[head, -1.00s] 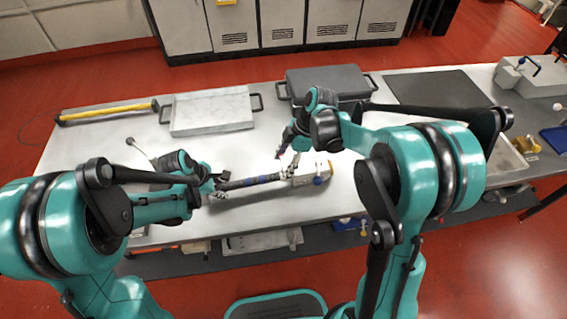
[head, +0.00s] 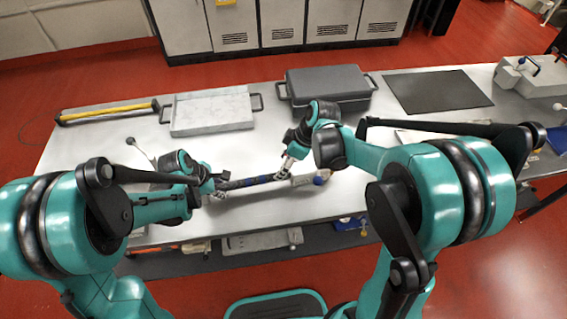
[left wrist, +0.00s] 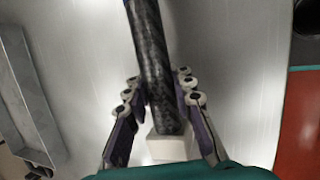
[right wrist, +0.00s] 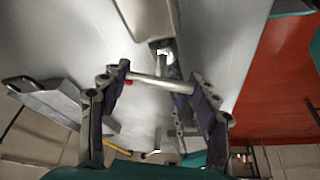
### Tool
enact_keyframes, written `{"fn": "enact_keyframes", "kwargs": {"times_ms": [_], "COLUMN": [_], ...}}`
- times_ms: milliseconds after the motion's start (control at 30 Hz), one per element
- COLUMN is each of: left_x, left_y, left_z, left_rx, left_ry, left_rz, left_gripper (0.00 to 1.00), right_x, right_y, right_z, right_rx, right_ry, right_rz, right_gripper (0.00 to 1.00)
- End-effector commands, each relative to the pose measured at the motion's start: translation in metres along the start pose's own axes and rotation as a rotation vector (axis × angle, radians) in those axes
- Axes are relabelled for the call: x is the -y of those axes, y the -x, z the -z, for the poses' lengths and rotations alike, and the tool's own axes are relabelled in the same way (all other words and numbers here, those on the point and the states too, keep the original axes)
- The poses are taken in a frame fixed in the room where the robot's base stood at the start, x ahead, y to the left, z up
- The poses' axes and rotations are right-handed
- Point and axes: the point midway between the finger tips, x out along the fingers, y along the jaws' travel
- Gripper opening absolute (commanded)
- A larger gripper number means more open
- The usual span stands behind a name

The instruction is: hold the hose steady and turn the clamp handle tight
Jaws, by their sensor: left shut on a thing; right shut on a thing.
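The dark braided hose (head: 236,184) lies above the table in the head view, running left to right. My left gripper (left wrist: 158,80) is shut around the hose (left wrist: 152,50) near its end, with a finger on each side. A white block (left wrist: 170,147) shows under the hose there. My right gripper (right wrist: 160,78) is shut on the clamp handle (right wrist: 162,84), a pale crossbar that reaches from finger to finger. A stem runs from the bar toward a pale body (right wrist: 147,16). In the head view, my right gripper (head: 289,166) is at the hose's right end, partly covering the fitting there.
A grey tray (head: 212,113) and a dark case (head: 328,88) stand behind the hose. A yellow bar (head: 105,112) lies at the back left. A black mat (head: 436,90) is at the back right.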

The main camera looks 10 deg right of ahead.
Motion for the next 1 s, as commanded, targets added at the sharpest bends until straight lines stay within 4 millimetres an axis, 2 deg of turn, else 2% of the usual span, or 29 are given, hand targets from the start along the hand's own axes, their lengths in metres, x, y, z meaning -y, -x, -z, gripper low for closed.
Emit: {"fn": "enact_keyframes", "kwargs": {"times_ms": [1000], "left_x": [0.0007], "left_y": [0.0002], "left_z": [-0.0006], "left_rx": [0.002], "left_ry": [0.0], "left_rz": [0.001], "left_gripper": [0.0], "right_x": [-0.0004], "right_y": [-0.0002], "right_z": [0.001], "right_rx": [-0.001], "right_ry": [-0.885], "right_rz": [-0.37], "right_gripper": [0.32]}}
